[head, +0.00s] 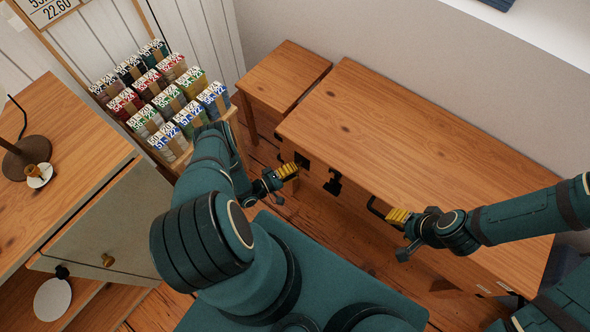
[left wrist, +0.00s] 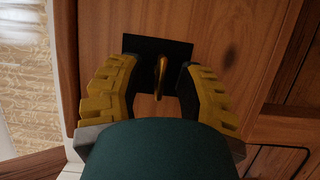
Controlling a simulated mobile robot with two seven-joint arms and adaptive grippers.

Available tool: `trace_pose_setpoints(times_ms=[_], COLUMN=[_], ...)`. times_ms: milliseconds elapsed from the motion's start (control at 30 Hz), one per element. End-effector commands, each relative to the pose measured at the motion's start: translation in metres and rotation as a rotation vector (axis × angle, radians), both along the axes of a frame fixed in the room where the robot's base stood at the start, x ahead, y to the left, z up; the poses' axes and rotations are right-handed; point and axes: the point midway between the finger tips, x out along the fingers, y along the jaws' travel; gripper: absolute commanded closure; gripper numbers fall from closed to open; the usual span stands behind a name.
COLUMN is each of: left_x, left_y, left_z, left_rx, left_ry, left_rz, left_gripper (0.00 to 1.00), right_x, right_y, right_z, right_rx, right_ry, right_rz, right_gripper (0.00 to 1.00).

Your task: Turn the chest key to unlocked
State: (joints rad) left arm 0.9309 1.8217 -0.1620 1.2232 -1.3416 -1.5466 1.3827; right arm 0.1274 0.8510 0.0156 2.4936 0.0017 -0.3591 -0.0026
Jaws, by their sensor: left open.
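The wooden chest (head: 400,140) stands at centre right in the head view. A square black lock plate (left wrist: 152,50) is on its wooden face in the left wrist view, with a brass key (left wrist: 160,76) standing out of it. The plate also shows in the head view (head: 302,160). My left gripper (head: 288,172) is at the chest's front. In the left wrist view its yellow fingers (left wrist: 157,92) are open, one on each side of the key with gaps. My right gripper (head: 398,216) is by the chest's front edge; its jaw opening is unclear.
A black latch (head: 333,183) and a dark handle (head: 375,208) are on the chest front. A small wooden table (head: 283,75) adjoins the chest. A rack of colourful packets (head: 165,100) and a cabinet (head: 70,150) stand at left.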

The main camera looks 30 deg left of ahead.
Motion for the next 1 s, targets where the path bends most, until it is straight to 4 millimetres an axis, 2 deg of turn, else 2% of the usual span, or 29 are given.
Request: trace_pose_setpoints(times_ms=[367, 400, 467, 500, 533, 1000], left_x=[0.0065, 0.0065, 0.0064, 0.0064, 0.0064, 0.0071], left_y=[-0.0030, -0.0030, -0.0029, -0.0029, -0.0029, -0.0027], left_z=[0.0000, 0.0000, 0.0000, 0.0000, 0.0000, 0.0007], left_rx=[0.000, 0.000, 0.000, 0.000, 0.000, 0.051], left_ry=[0.001, 0.001, 0.001, 0.001, 0.001, -0.004], left_rz=[0.001, 0.001, 0.001, 0.001, 0.001, 0.000], left_gripper=[0.64, 0.61, 0.82, 0.96, 1.00, 1.00], right_x=[0.0001, 0.0001, 0.0001, 0.0001, 0.0001, 0.0000], right_y=[0.0000, 0.0000, 0.0000, 0.0000, 0.0000, 0.0000], right_z=[-0.0003, -0.0003, -0.0003, -0.0003, -0.0003, -0.0003], right_rx=[0.000, 0.000, 0.000, 0.000, 0.000, 0.000], right_ry=[0.000, 0.000, 0.000, 0.000, 0.000, 0.000], right_rz=[0.000, 0.000, 0.000, 0.000, 0.000, 0.000], right_gripper=[0.53, 0.53, 0.53, 0.53, 0.53, 0.53])
